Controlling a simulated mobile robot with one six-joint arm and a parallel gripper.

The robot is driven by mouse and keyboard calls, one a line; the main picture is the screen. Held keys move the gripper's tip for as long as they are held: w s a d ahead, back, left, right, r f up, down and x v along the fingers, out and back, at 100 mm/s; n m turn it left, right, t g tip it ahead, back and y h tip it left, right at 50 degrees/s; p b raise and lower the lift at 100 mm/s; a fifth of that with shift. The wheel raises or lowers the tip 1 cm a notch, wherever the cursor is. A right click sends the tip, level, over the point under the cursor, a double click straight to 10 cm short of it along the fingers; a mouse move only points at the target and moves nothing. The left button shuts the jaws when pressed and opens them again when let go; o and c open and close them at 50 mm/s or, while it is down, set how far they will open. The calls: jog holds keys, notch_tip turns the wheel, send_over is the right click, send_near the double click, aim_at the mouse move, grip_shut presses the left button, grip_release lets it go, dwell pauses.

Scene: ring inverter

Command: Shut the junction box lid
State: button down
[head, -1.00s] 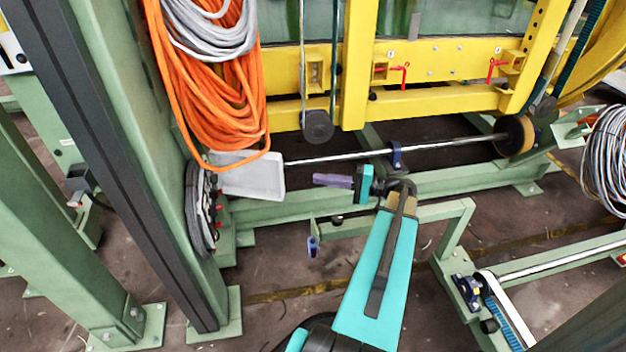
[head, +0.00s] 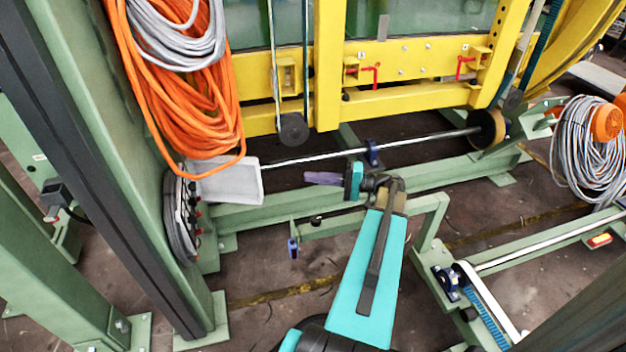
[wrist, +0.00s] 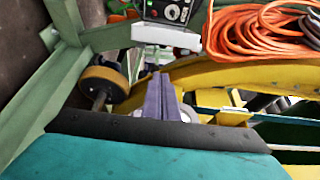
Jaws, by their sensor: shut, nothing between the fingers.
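The junction box (head: 181,218) is mounted low on the green post, with red parts along its edge and grey cable coiled beside it. Its pale grey lid (head: 229,183) stands open, sticking out to the right below the orange cable. In the wrist view the box (wrist: 172,10) shows a panel with knobs at the top, and the pale lid (wrist: 166,36) lies just below it. My gripper (head: 308,178) is shut and empty, pointing left, to the right of the lid and apart from it. Its closed purple fingers (wrist: 160,82) show in the wrist view.
Orange cable (head: 180,105) hangs just above the lid. A yellow frame (head: 400,108) and a metal shaft (head: 320,152) lie behind my gripper. A green rail (head: 255,215) runs below. Open floor (head: 270,320) lies in front.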

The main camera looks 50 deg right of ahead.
jog(key=w+d+r+m+t+h+p, duration=0.1)
jog(key=d+h+p, duration=0.1)
jog(key=d, duration=0.3)
jog(key=w+d+r+m+h+p, duration=0.2)
jog(key=d+p, duration=0.2)
jog(key=d, duration=0.2)
jog(key=w+d+r+m+t+h+p, duration=0.1)
jog(key=d+r+h+p, duration=0.1)
jog(key=d, duration=0.4)
jog(key=shift+w+r+m+t+h+p, duration=0.3)
jog(key=shift+h+p, duration=0.1)
jog(key=shift+p, duration=0.15)
jog(key=shift+s+d, duration=0.1)
